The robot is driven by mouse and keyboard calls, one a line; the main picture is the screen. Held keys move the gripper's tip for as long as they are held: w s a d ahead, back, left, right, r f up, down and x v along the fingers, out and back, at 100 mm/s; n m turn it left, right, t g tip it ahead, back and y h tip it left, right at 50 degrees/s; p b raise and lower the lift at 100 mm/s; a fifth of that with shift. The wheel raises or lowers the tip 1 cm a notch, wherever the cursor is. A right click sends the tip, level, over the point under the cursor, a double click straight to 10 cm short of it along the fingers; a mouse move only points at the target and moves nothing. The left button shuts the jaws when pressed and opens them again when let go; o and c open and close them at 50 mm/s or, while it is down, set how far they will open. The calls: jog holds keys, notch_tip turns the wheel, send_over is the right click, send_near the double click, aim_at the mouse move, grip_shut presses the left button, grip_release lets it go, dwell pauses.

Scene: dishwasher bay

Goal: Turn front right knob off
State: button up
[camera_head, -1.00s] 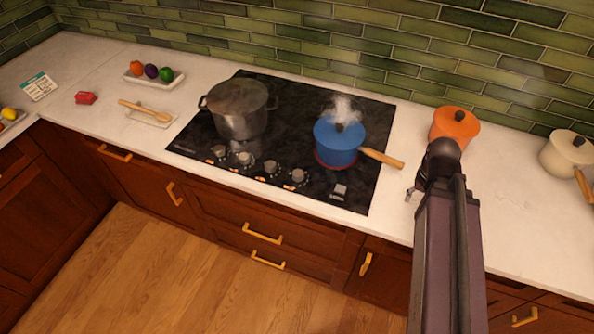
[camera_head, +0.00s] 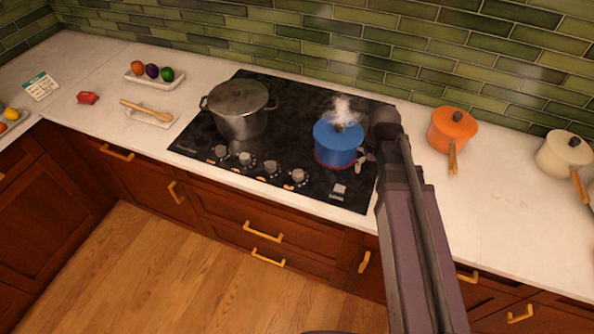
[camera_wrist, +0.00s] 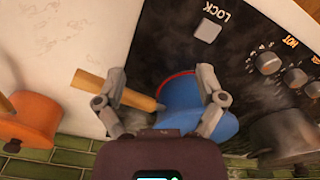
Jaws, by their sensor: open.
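A row of several grey knobs sits along the front of the black cooktop (camera_head: 300,115). The rightmost knob (camera_head: 297,176) also shows in the wrist view (camera_wrist: 267,62), right of my gripper. Orange marks show beside some knobs, but the knob labels are too small to read in the head view. My gripper (camera_head: 361,165) is over the right side of the cooktop, beside the blue pot (camera_head: 334,147). Nothing is seen gripped.
The blue pot steams on the right side; a steel pot (camera_head: 240,110) stands on the left. A grey LOCK button (camera_head: 339,190) is at the front right corner. An orange pot (camera_head: 451,130) and a cream pot (camera_head: 563,155) stand on the counter (camera_head: 495,200) at the right.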

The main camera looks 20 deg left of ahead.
jog(key=w+a+r+n+p, duration=0.2)
jog(key=a+n, duration=0.1)
jog(key=a, duration=1)
jog(key=n, duration=0.2)
send_over(298, 173)
jog(key=shift+r, duration=0.4)
jog(key=shift+f, duration=0.15)
notch_tip(298, 173, down, 14)
jog(key=b, duration=1.3)
jog(key=shift+r, duration=0.25)
jog(key=c, duration=1.1)
